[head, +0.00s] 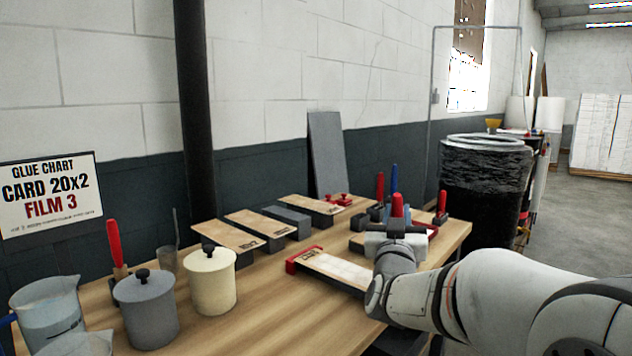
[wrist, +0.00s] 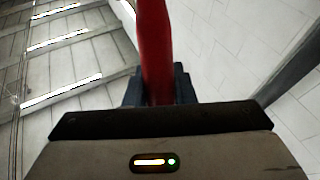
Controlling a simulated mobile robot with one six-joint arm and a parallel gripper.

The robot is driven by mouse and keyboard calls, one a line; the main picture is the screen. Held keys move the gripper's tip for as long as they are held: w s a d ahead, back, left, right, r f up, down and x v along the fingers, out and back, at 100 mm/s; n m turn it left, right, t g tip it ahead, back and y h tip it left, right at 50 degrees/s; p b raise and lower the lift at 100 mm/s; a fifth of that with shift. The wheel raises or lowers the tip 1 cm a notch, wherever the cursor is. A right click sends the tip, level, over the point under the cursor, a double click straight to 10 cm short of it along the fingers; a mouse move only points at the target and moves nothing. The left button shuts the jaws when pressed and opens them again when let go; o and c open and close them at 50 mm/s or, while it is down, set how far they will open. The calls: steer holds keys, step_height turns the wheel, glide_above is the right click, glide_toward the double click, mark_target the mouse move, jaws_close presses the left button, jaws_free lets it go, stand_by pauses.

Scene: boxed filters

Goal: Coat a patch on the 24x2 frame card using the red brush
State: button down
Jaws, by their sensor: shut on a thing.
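My gripper (head: 397,226) is shut on a red brush, whose red handle (head: 397,203) stands up out of the jaws over the right part of the bench. In the wrist view the red handle (wrist: 155,45) rises between the dark jaws (wrist: 158,90). The bristles are hidden behind the gripper and wrist. A pale card (head: 338,267) lies just left of the gripper, with a red clamp (head: 303,258) at its left end; my wrist covers its right end. More pale cards on dark blocks (head: 228,236) lie behind. Their labels are too small to read, so I cannot tell which is 24x2.
A grey lidded pot (head: 147,308), a cream lidded pot (head: 212,282), clear beakers (head: 50,315) and another red-handled brush (head: 114,243) stand at left. A sign (head: 50,195) reads "GLUE CHART CARD 20x2 FILM 3". Upright red and blue handles (head: 393,180) stand behind the gripper. The front-middle wood is clear.

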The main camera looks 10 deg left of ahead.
mark_target(398, 198)
steer(key=shift+r+p, duration=0.7)
steer(key=shift+r, duration=1.15)
